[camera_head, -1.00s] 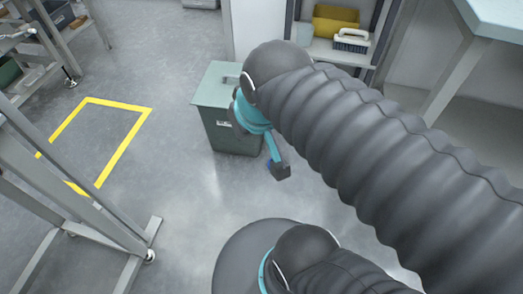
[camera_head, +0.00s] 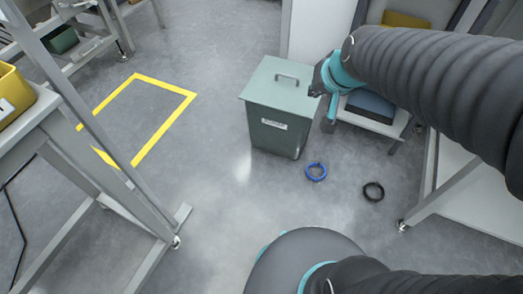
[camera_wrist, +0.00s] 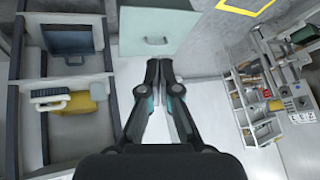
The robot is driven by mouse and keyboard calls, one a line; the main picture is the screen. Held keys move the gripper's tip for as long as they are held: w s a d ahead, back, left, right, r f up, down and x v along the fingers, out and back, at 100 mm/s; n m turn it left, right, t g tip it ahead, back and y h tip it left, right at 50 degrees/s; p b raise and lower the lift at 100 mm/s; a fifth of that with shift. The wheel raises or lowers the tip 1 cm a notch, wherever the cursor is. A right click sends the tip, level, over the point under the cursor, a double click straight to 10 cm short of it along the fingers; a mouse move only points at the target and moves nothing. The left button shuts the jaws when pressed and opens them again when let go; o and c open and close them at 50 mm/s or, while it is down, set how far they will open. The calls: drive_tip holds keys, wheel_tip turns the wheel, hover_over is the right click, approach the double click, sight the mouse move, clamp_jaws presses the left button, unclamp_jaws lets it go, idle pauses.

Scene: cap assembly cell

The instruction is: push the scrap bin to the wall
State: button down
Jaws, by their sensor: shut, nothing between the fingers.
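The scrap bin (camera_head: 272,125) is a grey-green box with a flat lid, a bar handle and a white label on its front. It stands upright on the floor. In the wrist view, part of the bin (camera_wrist: 158,28) shows at the top, just beyond the fingertips. My gripper (camera_head: 316,91) is at the right edge of the lid in the head view; I cannot tell whether it touches the bin. In the wrist view the fingers (camera_wrist: 158,68) are shut and empty. A white wall panel (camera_head: 320,28) rises behind the bin.
A yellow floor outline (camera_head: 160,132) lies empty left of the bin. A shelf unit (camera_head: 378,122) stands behind right; a metal workbench frame (camera_head: 110,205) stands at left.

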drive_tip(key=w+a+f+m+t, duration=0.1)
drive_tip(key=w+a+f, duration=0.6)
drive_tip(key=w+f, duration=0.3)
drive_tip(key=w+a+f+m+t, duration=0.1)
drive_tip(key=w+a+f+m, duration=0.1)
drive_tip(key=w+a+f, duration=0.8)
drive_tip(key=t+h, duration=0.2)
drive_tip(key=h, duration=0.4)
approach(272, 146)
drive_tip(key=shift+m, duration=0.3)
drive_tip(key=b+x, duration=0.5)
drive_tip(key=shift+w+d+f, duration=0.1)
drive_tip(key=shift+w+f, duration=0.05)
drive_tip(key=shift+w, duration=0.05)
drive_tip(key=shift+w, duration=0.1)
drive_tip(key=shift+w+d+b, duration=0.4)
drive_tip(key=shift+w+b, duration=0.2)
drive_tip(key=shift+w, duration=0.5)
drive_tip(key=shift+w+d+b, duration=0.35)
drive_tip(key=shift+w+b, duration=0.2)
drive_tip(key=shift+w, duration=0.55)
drive_tip(key=shift+w+d+b, duration=0.4)
drive_tip(key=shift+w+b, duration=0.2)
drive_tip(key=shift+w, duration=0.5)
